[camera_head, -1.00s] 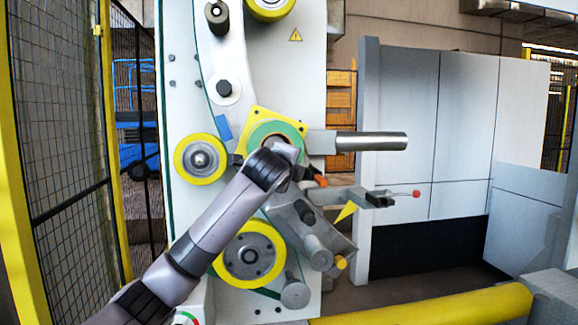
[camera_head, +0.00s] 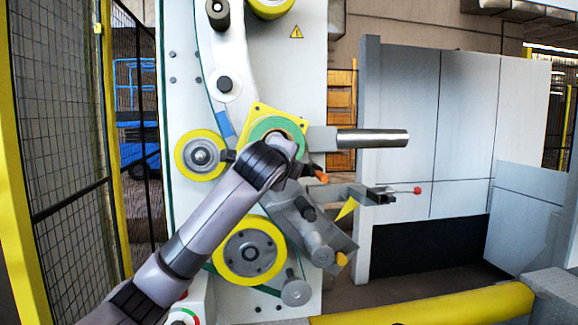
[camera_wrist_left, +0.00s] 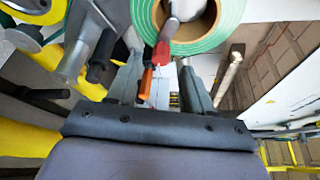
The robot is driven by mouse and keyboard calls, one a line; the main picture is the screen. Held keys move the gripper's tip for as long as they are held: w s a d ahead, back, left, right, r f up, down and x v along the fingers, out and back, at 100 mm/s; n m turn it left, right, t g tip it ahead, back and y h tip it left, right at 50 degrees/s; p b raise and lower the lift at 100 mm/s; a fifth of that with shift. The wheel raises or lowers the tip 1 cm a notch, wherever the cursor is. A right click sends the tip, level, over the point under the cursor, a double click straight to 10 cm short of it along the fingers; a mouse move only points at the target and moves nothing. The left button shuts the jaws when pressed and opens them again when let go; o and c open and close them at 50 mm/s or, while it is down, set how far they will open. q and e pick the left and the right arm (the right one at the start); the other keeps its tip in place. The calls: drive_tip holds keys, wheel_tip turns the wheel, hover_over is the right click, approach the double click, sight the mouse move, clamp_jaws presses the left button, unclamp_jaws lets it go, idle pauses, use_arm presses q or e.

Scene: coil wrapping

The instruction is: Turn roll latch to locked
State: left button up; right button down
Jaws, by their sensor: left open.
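The roll latch has an orange handle (camera_wrist_left: 146,82) and a red part (camera_wrist_left: 161,53), seen in the left wrist view just in front of the green-rimmed roll (camera_wrist_left: 218,28). My left gripper (camera_wrist_left: 161,68) is open, with its two grey fingers on either side of the latch. I cannot tell whether either finger touches it. In the head view the orange handle tip (camera_head: 321,178) shows right of my wrist, below the green roll (camera_head: 277,126). There my left gripper (camera_head: 297,170) is mostly hidden by my own wrist. My right gripper is not in view.
A metal shaft (camera_head: 372,138) sticks out right of the roll. A bracket with a red-tipped rod (camera_head: 417,190) lies below it. Yellow rollers (camera_head: 200,153) (camera_head: 250,250) stand close to my arm. A yellow bar (camera_head: 430,305) crosses the front right.

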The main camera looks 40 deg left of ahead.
use_arm(q)
drive_tip(key=shift+v, duration=1.75)
drive_tip(key=w+d+f+n+h, duration=0.1)
drive_tip(key=d+f+h, duration=0.3)
drive_tip(key=f, duration=0.7)
drive_tip(key=d+f+n+g+h, duration=0.1)
drive_tip(key=d+f, duration=0.5)
drive_tip(key=f, duration=0.5)
drive_tip(key=w+d+f+h, duration=0.1)
drive_tip(key=d+f+h, duration=0.25)
drive_tip(key=f, duration=0.75)
drive_tip(key=s+d+f+n+g+h, duration=0.1)
drive_tip(key=s+d+f+n, duration=0.1)
drive_tip(key=s+d+f, duration=0.4)
drive_tip(key=s+d+f+n+g, duration=0.1)
drive_tip(key=s+f+n, duration=0.3)
drive_tip(key=f, duration=0.5)
drive_tip(key=s+d+f+n, duration=0.2)
drive_tip(key=s+f, duration=0.2)
drive_tip(key=s, duration=0.4)
drive_tip(key=s+d+f+n, duration=0.2)
drive_tip(key=s+f, duration=0.3)
drive_tip(key=s, duration=0.3)
drive_tip(key=shift+s+f+n+g+h, duration=0.15)
drive_tip(key=shift+s+n+g+h, duration=0.1)
drive_tip(key=shift+n+g+h, duration=0.3)
